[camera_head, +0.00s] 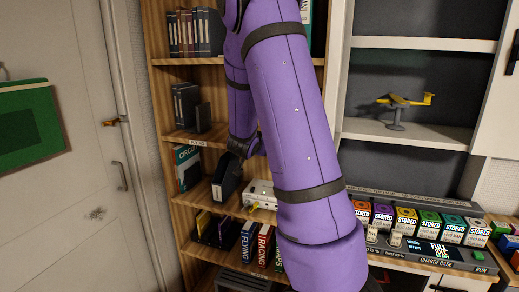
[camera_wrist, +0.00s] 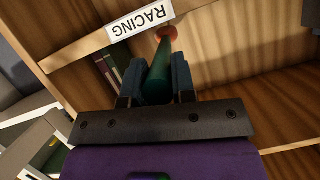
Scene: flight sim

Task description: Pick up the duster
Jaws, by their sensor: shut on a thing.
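In the wrist view my gripper (camera_wrist: 157,68) is shut on a green, rod-like thing that I take for the duster (camera_wrist: 158,82). Its far end carries a reddish round part (camera_wrist: 167,34), close to the shelf edge with the RACING label (camera_wrist: 141,20). The rest of the duster is hidden by the fingers and gripper body. In the head view my purple arm crosses the bookcase. The duster cannot be made out there, and the gripper end is dark and partly hidden behind my arm.
The wooden bookcase (camera_head: 172,115) holds binders (camera_head: 196,33) and books (camera_head: 248,243) around my arm. A charge case (camera_head: 430,252) with several coloured stored packs stands at right, below a yellow model plane (camera_head: 404,101). A white door (camera_head: 60,200) is at left.

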